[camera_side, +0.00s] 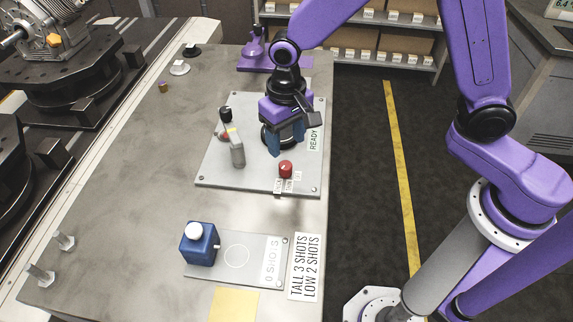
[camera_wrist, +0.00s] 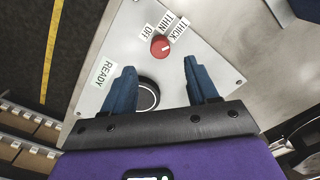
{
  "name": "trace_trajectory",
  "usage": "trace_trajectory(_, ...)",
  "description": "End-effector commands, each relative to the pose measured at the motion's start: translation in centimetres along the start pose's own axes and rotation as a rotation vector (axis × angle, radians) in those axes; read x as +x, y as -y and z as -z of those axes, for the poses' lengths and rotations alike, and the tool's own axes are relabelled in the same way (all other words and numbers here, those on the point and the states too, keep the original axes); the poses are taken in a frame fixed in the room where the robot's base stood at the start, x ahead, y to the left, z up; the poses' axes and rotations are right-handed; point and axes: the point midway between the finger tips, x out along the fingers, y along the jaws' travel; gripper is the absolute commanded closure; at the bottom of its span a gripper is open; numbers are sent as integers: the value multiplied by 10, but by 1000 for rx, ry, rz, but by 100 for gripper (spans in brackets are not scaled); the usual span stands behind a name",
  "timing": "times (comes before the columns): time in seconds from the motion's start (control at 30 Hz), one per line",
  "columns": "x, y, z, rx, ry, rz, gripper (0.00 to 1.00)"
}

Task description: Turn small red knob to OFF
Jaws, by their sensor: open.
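The small red knob (camera_side: 285,168) stands on the grey panel (camera_side: 212,172), near its front right corner. In the wrist view, the red knob (camera_wrist: 160,46) lies beyond the fingertips, beside labels OFF (camera_wrist: 148,31), THIN and THICK. A pale mark shows on the knob, but I cannot tell for sure which label it points at. My gripper (camera_side: 286,141) is open above the panel, just behind the knob in the side view.
A dark round fitting (camera_wrist: 148,94) sits on the panel below the fingers. A grey lever (camera_side: 237,152) and a black knob (camera_side: 225,114) stand left of my gripper. A blue box with a white top (camera_side: 198,245) stands in front. The table left of the panel is mostly clear.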

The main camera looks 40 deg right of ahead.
Motion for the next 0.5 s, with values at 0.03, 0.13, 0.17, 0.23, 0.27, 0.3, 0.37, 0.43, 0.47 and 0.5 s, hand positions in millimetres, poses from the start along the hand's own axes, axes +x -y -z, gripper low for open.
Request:
trace_trajectory(0.03,11,-1,-1,0,5,-4,42)
trace_trajectory(0.13,29,-1,-1,0,5,-4,42)
trace_trajectory(0.17,34,-1,-1,0,6,-4,42)
trace_trajectory(0.23,46,-1,-1,0,5,-4,42)
trace_trajectory(0.27,51,-1,-1,0,4,-4,42)
trace_trajectory(0.3,57,-1,-1,-1,4,-3,42)
trace_trajectory(0.37,66,-1,-1,-1,4,-3,42)
trace_trajectory(0.43,74,-1,-1,-1,3,-3,42)
trace_trajectory(0.47,77,-1,-1,0,2,-2,42)
trace_trajectory(0.5,81,-1,0,0,2,-1,42)
